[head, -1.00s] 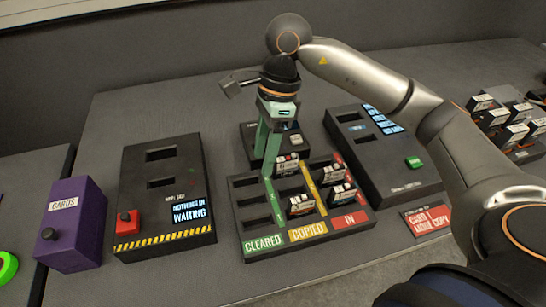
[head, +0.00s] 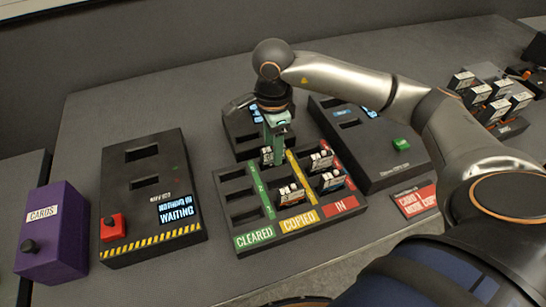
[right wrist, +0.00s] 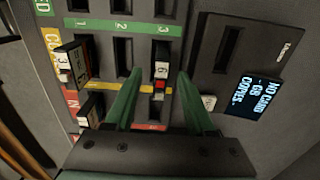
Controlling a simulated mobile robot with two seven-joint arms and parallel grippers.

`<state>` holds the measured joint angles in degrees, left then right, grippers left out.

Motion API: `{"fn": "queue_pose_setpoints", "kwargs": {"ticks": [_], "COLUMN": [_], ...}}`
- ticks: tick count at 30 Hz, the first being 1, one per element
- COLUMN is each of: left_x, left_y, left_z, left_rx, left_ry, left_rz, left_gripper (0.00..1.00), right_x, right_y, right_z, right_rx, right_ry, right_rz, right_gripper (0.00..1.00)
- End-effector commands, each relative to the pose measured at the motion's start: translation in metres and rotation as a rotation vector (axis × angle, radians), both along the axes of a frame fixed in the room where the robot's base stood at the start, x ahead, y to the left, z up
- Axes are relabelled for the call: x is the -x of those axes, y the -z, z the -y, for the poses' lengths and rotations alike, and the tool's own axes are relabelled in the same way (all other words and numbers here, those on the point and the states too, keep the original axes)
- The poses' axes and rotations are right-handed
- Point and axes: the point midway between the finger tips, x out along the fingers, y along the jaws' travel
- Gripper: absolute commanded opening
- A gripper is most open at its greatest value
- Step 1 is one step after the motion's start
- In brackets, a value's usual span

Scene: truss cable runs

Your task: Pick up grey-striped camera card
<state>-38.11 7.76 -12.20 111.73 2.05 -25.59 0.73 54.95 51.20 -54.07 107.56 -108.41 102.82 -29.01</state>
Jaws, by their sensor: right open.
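My right gripper (head: 274,147) is open, pointing down at the back of the sorting tray (head: 293,233). In the right wrist view its fingers (right wrist: 160,74) stand on either side of a white-topped card (right wrist: 161,71) with a 6 and a red part. That card, in the back copied slot, is partly hidden by the gripper in the head view (head: 266,156). Other cards stand at the front of the copied column (head: 290,193) and in the in column (head: 321,160), (head: 332,181). I cannot make out which card is grey-striped. My left gripper is not in view.
A black box with a red button (head: 150,205) and a purple cards box (head: 55,232) stand left. A black reader with a green button (head: 375,150) is right of the tray, and a smaller box (head: 240,130) behind it. A card rack (head: 495,100) is far right.

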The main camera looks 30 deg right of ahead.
Motion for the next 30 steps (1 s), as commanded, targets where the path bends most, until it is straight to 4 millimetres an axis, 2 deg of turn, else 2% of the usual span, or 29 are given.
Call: {"fn": "queue_pose_setpoints", "kwargs": {"ticks": [1, 5, 13, 27, 30], "left_x": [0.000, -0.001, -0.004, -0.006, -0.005], "left_y": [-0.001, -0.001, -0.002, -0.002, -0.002], "left_z": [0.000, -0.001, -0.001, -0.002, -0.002], "left_rx": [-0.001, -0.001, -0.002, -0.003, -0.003], "left_ry": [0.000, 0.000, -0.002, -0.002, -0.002], "left_rz": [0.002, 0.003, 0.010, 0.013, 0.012], "left_gripper": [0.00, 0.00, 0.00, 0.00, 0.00], "right_x": [0.001, 0.000, 0.000, 0.000, 0.000], "right_y": [0.008, 0.020, 0.022, 0.022, 0.022], "right_z": [0.000, 0.000, 0.000, 0.000, 0.000], "right_rx": [-0.002, -0.003, -0.003, -0.004, -0.004], "right_ry": [0.000, 0.000, 0.000, 0.000, 0.000], "right_rz": [-0.003, 0.000, 0.002, 0.002, 0.002], "right_gripper": [0.55, 0.55, 0.54, 0.01, 0.00]}}
